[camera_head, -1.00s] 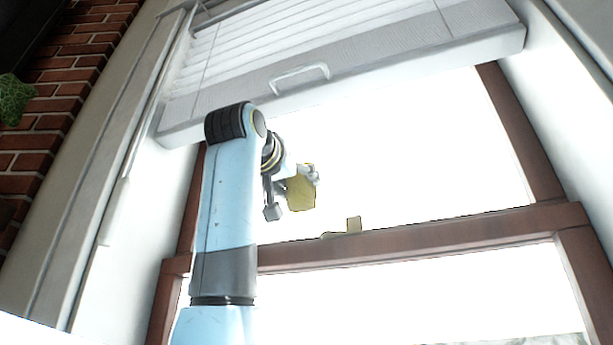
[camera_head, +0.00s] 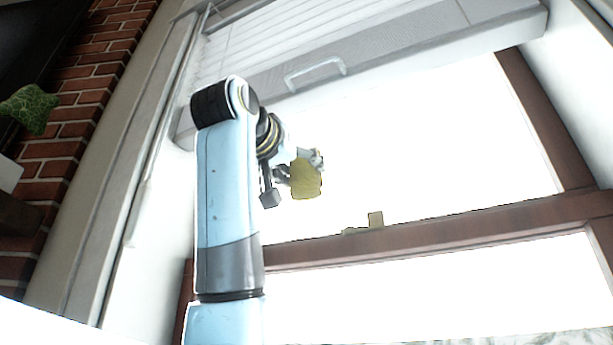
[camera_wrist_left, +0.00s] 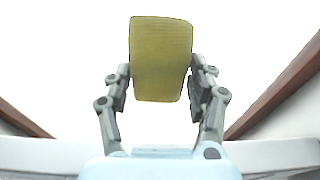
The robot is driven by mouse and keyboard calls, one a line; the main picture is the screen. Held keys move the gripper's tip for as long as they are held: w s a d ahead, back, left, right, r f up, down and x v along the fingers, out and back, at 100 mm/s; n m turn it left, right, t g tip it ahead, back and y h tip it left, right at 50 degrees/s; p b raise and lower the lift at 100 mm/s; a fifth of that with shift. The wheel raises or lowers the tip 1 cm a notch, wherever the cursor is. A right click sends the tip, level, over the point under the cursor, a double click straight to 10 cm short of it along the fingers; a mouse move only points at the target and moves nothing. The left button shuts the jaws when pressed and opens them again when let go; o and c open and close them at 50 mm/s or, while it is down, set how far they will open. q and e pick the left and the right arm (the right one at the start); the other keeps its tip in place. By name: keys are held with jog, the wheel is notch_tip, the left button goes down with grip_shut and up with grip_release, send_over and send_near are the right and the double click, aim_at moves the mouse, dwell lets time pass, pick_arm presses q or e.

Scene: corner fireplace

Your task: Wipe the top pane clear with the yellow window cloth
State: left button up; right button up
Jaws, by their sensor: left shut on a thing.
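The yellow window cloth (camera_head: 307,179) is held in my left gripper (camera_head: 297,170), in front of the top pane (camera_head: 430,150). In the left wrist view the cloth (camera_wrist_left: 160,58) sits between the two fingers of my left gripper (camera_wrist_left: 160,88), which are shut on it. The top pane is a bright white area between the blind and the brown crossbar. I cannot tell whether the cloth touches the glass, and the glare hides any marks. My right gripper is not in view.
A half-raised white blind with a handle (camera_head: 315,72) hangs over the pane's top. A brown window crossbar (camera_head: 450,230) carries a small latch (camera_head: 375,219). A brick wall (camera_head: 85,95) and a green cushion (camera_head: 29,108) are at the left.

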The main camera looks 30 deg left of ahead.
pick_arm(q)
jog(key=shift+s, duration=0.35)
jog(key=shift+s+d, duration=0.1)
jog(key=shift+s, duration=1.45)
jog(key=shift+w+f, duration=0.1)
